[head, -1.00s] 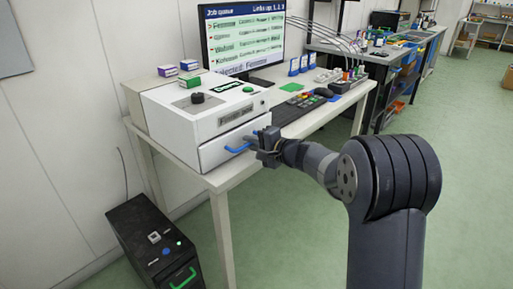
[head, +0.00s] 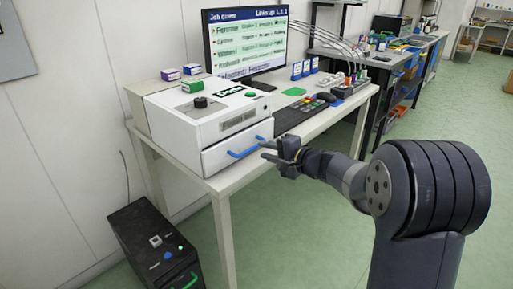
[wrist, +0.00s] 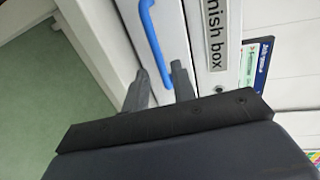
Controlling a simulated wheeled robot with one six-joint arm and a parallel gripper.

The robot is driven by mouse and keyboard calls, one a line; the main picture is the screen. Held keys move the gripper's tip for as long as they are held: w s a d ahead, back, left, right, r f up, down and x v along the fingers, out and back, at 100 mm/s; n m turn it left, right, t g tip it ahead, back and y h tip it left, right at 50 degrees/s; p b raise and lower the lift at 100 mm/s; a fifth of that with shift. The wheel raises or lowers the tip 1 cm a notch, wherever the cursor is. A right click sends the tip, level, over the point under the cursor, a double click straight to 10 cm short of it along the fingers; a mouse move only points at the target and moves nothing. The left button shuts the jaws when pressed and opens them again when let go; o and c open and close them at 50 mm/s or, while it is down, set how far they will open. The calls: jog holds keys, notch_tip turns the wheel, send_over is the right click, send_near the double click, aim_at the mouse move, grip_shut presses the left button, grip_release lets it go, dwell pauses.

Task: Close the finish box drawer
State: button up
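The finish box (head: 213,130) is a white case on the left end of the table. Its drawer (head: 222,162) is the lower front panel with a blue handle (head: 240,152). The wrist view shows the blue handle (wrist: 152,40) and a label (wrist: 215,40) reading "nish box". My gripper (head: 266,151) is in front of the handle's right end, apart from it as far as I can see. Its two fingers (wrist: 160,90) are spread with nothing between them.
A monitor (head: 243,40) stands behind the box, with a dark keypad (head: 305,112) to the right. Small ink boxes (head: 181,72) sit on top. A black cabinet (head: 150,245) stands on the floor at left.

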aim_at(255, 147)
jog(key=shift+v, duration=2.4)
jog(key=shift+a+f, duration=0.1)
jog(key=x, duration=1)
jog(key=shift+w+a, duration=0.25)
jog(key=shift+a, duration=0.05)
jog(key=v, duration=0.1)
jog(key=p+v, duration=0.1)
jog(key=shift+s+d, duration=0.15)
jog(key=shift+d, duration=0.2)
jog(key=shift+s+d+f, duration=0.15)
jog(key=shift+s+d, duration=0.25)
